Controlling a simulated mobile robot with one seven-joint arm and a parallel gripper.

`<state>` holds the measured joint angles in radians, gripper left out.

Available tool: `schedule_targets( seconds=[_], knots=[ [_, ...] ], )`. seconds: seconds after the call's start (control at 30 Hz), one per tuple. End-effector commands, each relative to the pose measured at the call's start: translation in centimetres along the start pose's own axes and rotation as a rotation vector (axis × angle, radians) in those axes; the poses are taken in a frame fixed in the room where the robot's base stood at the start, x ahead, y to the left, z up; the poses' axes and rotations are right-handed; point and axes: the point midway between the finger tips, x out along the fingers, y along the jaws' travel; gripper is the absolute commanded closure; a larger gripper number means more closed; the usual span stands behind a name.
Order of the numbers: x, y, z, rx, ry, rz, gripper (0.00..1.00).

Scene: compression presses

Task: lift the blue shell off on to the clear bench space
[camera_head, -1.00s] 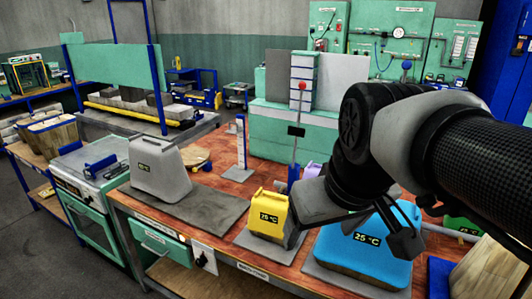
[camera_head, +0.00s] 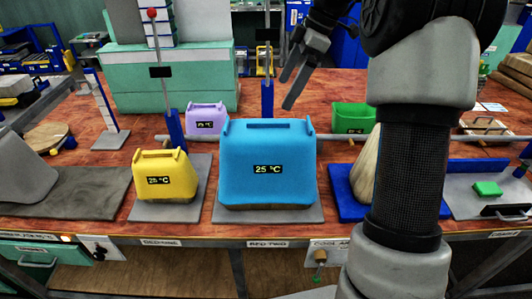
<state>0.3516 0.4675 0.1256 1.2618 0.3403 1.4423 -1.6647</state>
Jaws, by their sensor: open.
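The blue shell (camera_head: 268,155) stands upright on a grey plate (camera_head: 225,213) at the front middle of the bench, over the label "BED TWO". It bears a "25 °C" display and has raised lugs at its top corners. A grey-brown layer shows under its lower edge. My gripper (camera_head: 289,92) is open and empty, above and slightly right of the shell's middle in the picture, apart from it as far as I can tell. My arm comes in from the right. The wooden bench (camera_head: 75,225) has bare patches between its plates.
A yellow shell (camera_head: 166,178) stands close on the left, a purple one (camera_head: 205,121) behind it and a green one (camera_head: 354,117) at back right. A blue mat (camera_head: 343,205) lies right of the blue shell. Thin upright posts (camera_head: 163,75) rise behind the shells. A dark grey mat (camera_head: 85,195) lies left.

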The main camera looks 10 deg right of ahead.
Motion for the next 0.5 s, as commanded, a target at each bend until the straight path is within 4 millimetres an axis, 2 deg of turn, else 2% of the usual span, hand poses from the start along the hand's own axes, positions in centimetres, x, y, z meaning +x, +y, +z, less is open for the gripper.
schedule_targets(
  seconds=[0.03, 0.1, 0.3, 0.5],
  knots=[
    [1.4, -0.1, 0.0, 0.000, 0.000, -0.005, 0.00],
    [2.9, -0.1, 0.0, 0.000, -0.001, -0.004, 0.00],
    [6.9, -0.1, 0.0, 0.001, -0.001, -0.001, 0.00],
    [8.8, -0.1, 0.1, 0.003, -0.001, 0.000, 0.00]
  ],
)
